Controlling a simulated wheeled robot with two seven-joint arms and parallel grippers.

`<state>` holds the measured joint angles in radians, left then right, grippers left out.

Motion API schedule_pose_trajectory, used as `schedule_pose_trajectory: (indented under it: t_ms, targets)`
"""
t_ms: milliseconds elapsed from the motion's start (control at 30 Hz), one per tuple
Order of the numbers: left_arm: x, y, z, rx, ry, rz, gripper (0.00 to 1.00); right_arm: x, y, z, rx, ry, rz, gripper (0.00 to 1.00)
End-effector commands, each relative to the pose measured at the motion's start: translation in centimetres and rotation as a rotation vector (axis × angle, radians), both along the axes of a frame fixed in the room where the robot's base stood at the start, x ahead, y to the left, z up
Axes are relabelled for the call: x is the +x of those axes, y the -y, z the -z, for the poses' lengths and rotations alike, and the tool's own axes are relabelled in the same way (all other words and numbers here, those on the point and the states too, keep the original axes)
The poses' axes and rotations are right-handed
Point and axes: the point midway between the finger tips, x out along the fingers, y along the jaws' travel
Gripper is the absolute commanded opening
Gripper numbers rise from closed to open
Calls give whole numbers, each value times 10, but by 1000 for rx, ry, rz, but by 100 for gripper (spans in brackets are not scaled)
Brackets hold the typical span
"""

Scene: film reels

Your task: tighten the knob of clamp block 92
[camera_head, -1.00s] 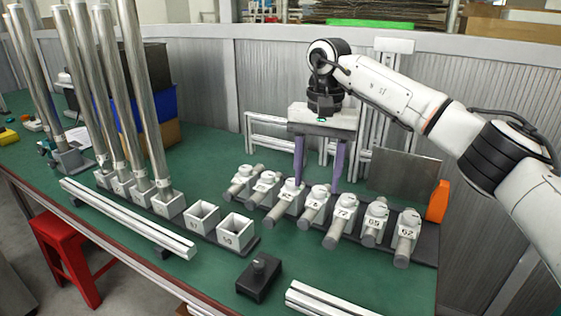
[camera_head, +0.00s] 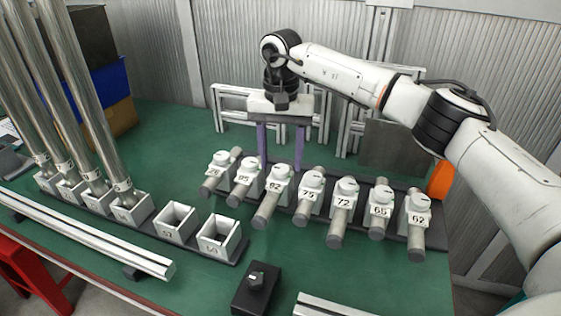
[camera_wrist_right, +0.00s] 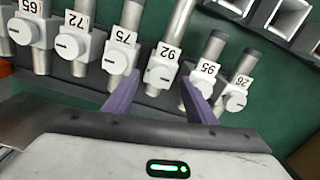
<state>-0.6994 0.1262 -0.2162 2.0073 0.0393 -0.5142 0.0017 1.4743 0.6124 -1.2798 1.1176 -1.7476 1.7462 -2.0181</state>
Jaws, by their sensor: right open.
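Clamp block 92 (camera_head: 275,186) is a white block with a round knob, third from the left in the row, around a grey rod. In the right wrist view, block 92 (camera_wrist_right: 165,58) shows its label and its slotted knob (camera_wrist_right: 159,74). My right gripper (camera_head: 281,163) points down behind block 92, with its purple fingers apart. In the right wrist view, the open fingers (camera_wrist_right: 158,82) lie on either side of the knob, with nothing held. I cannot tell whether they touch it. My left gripper is not in view.
Block 95 (camera_head: 243,179) and block 75 (camera_head: 309,186) stand close on either side, in a row of several clamp blocks. White frames (camera_head: 350,125) stand behind.

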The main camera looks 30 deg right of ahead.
Motion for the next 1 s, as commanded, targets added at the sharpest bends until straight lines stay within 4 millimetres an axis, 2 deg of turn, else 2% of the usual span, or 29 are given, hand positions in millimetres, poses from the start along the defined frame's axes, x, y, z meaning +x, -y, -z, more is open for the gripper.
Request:
schedule_pose_trajectory:
  t_ms: [133,433,700,1000]
  targets:
    - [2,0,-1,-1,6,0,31,0,0,12,-1,-1,1,51]
    - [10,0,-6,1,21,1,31,0,0,15,-1,1,1,51]
    - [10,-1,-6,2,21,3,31,0,0,14,0,0,1,10]
    - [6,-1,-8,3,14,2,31,0,0,13,0,-1,40,10]
